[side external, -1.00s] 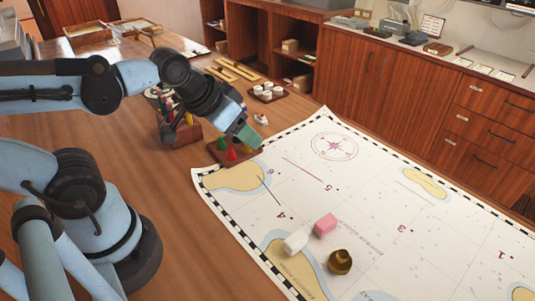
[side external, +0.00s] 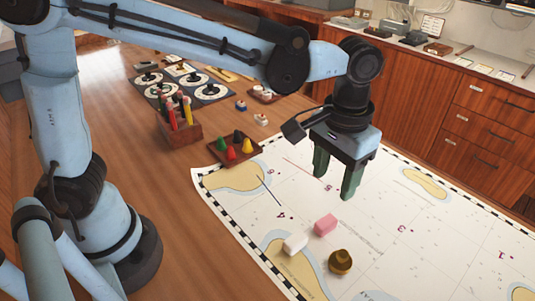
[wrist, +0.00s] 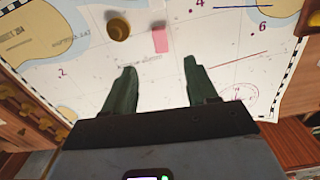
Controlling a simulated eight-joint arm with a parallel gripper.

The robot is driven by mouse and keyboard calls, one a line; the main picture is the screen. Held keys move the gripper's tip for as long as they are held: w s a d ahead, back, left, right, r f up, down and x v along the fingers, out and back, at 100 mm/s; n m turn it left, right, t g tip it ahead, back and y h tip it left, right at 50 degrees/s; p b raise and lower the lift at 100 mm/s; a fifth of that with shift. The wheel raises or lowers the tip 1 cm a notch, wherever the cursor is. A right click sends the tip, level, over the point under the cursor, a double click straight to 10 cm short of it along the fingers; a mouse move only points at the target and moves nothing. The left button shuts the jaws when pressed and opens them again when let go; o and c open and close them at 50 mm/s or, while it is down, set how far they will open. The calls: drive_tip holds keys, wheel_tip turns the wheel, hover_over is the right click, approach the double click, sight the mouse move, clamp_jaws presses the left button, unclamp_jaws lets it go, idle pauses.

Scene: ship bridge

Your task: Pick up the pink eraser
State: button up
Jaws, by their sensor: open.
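The pink eraser (side external: 325,225) is a small block lying on the white sea chart (side external: 420,235). It also shows in the wrist view (wrist: 160,39), beyond the fingertips and near the middle. My gripper (side external: 334,188) points down over the chart, behind the eraser in the side view. Its two green fingers (wrist: 160,68) are apart, with nothing between them.
A wooden tray with coloured cones (side external: 233,150) sits by the chart's left corner. A pencil holder (side external: 180,125) and black mats with round dials (side external: 185,85) are further left. The chart right of the eraser is clear.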

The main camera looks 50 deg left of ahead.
hover_over(327, 221)
drive_tip(key=f, duration=0.7)
drive_tip(key=shift+s, duration=0.3)
drive_tip(key=f, duration=0.3)
drive_tip(key=shift+w+f, duration=0.3)
drive_tip(key=shift+f, duration=0.75)
clamp_jaws()
drive_tip(key=shift+r, duration=0.2)
